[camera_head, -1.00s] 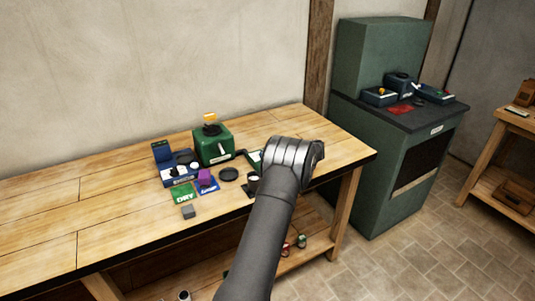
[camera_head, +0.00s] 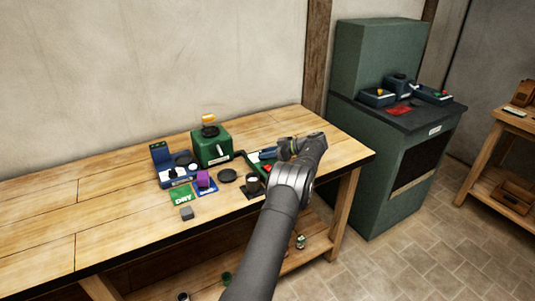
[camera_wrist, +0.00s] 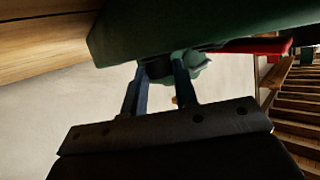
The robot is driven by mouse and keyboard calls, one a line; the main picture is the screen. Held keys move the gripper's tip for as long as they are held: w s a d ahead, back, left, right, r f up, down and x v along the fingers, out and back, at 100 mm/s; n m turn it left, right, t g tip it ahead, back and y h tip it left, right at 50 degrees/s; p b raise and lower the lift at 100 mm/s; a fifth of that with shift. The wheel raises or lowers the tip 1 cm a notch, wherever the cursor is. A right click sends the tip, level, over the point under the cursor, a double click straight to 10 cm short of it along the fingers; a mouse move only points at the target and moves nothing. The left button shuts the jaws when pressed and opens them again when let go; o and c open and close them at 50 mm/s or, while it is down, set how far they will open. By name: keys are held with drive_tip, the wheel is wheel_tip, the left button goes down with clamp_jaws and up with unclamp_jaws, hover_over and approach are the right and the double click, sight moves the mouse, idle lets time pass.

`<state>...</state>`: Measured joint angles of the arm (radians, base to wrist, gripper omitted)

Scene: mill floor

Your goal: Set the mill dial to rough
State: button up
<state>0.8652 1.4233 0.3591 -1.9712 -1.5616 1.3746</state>
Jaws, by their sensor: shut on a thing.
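A green box-shaped machine (camera_head: 211,149) with a dark round top, an orange piece above it and a pale lever on its front stands on the bench. My gripper (camera_head: 266,154) is to its right, low over a green-edged panel, with its blue fingers pointing left. In the wrist view my gripper (camera_wrist: 160,68) is shut on a rounded grey-green knob (camera_wrist: 196,63) beside a dark green body (camera_wrist: 200,25). The fingers partly hide the knob. I cannot read any dial marking or setting.
A blue scale-like device (camera_head: 174,165), a green DRY card (camera_head: 181,196), a purple cube (camera_head: 204,180), a grey cube (camera_head: 187,213) and a dark disc (camera_head: 227,176) lie left of my arm. A red part (camera_wrist: 255,46) is near the fingers. The bench's left side is clear.

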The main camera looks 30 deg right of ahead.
drive_tip(key=o, duration=1)
drive_tip(key=v, duration=1.2)
